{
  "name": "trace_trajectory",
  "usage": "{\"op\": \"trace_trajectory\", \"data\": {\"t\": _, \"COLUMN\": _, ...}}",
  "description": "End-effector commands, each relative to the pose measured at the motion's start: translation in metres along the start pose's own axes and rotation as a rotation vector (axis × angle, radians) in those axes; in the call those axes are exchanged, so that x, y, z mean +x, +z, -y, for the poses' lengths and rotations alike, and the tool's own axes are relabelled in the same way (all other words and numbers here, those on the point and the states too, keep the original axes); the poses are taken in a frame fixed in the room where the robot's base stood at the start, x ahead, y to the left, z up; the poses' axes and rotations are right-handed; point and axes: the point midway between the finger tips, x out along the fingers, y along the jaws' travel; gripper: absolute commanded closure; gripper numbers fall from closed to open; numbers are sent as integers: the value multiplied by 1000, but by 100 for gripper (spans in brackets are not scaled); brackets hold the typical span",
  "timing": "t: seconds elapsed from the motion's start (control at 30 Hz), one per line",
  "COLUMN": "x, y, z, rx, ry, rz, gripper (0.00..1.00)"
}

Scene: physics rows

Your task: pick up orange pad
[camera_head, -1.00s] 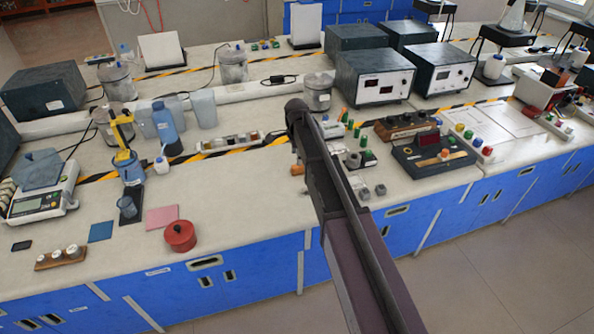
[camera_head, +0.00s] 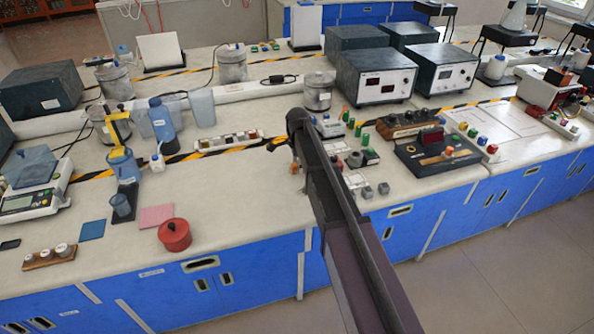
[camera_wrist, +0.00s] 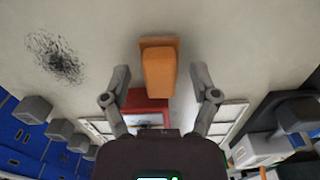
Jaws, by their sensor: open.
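The orange pad (camera_wrist: 160,74) shows in the wrist view as an upright orange block, with a flatter orange-brown part at its far end. It lies between the two grey fingers of my gripper (camera_wrist: 160,80), with a gap on each side. The fingers are apart and hold nothing. In the head view a small orange piece (camera_head: 295,167) shows just left of my arm, on the near part of the bench. My arm hides much of the gripper there.
Several grey cubes (camera_wrist: 60,130) stand at the lower left in the wrist view. A red block (camera_wrist: 146,104) is close behind the pad. In the head view a red pot (camera_head: 174,236) and pink pad (camera_head: 156,216) lie to the left. The bench between them and my arm is clear.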

Motion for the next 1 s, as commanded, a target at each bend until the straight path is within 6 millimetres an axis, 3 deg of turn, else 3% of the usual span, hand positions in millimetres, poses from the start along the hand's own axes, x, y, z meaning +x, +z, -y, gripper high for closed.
{"op": "trace_trajectory", "data": {"t": 0.47, "x": 0, "y": 0, "z": 0, "rx": 0, "ry": 0, "rz": 0, "gripper": 23}}
{"op": "trace_trajectory", "data": {"t": 0.57, "x": 0, "y": 0, "z": 0, "rx": 0, "ry": 0, "rz": 0, "gripper": 47}}
{"op": "trace_trajectory", "data": {"t": 0.73, "x": 0, "y": 0, "z": 0, "rx": 0, "ry": 0, "rz": 0, "gripper": 97}}
{"op": "trace_trajectory", "data": {"t": 1.0, "x": 0, "y": 0, "z": 0, "rx": 0, "ry": 0, "rz": 0, "gripper": 100}}
